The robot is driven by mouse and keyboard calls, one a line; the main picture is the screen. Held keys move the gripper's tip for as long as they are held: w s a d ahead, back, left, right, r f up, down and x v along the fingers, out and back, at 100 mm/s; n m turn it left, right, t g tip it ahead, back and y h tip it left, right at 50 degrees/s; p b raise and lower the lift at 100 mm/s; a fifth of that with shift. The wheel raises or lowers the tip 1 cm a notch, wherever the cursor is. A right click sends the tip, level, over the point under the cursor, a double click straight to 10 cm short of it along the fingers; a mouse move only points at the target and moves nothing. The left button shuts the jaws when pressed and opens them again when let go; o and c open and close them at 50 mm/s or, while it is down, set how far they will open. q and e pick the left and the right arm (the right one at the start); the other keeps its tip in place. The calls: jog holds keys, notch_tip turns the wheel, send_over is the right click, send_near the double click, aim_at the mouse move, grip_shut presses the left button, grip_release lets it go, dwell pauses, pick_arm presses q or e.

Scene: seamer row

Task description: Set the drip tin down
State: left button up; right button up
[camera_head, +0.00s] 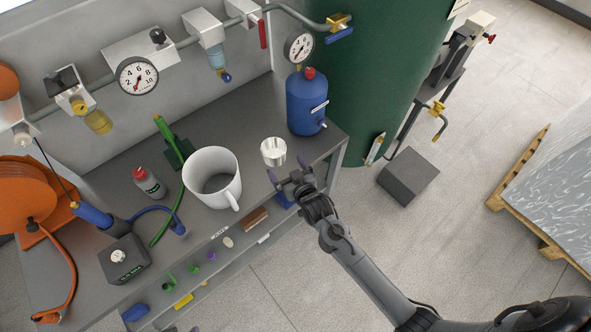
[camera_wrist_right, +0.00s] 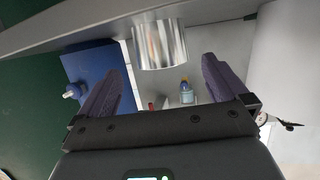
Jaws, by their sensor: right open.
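The drip tin (camera_head: 274,152) is a small, shiny silver cup. It stands upright on the grey bench (camera_head: 245,120) near its front right edge, between the white mug and the blue bottle. My right gripper (camera_head: 288,178) is open just in front of the tin. In the right wrist view the tin (camera_wrist_right: 160,44) shows ahead, between and beyond the two dark fingers (camera_wrist_right: 160,85), with a visible gap on each side. I see no finger touching it. My left gripper is not in view.
A large white mug (camera_head: 212,178) stands left of the tin. A blue bottle with a red cap (camera_head: 307,102) stands behind right. A small red-capped bottle (camera_head: 149,182), a dark box (camera_head: 124,259) and an orange reel (camera_head: 27,205) stand farther left. A green tank (camera_head: 375,70) rises at right.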

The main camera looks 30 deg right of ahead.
jog(key=s+d+r+n+g, duration=0.1)
jog(key=s+g, duration=0.4)
jog(key=s, duration=1)
jog(key=s+d+r+n+g, duration=0.1)
jog(key=s+g, duration=0.5)
jog(key=s, duration=0.9)
jog(key=shift+v, duration=0.9)
jog(key=shift+w, duration=0.25)
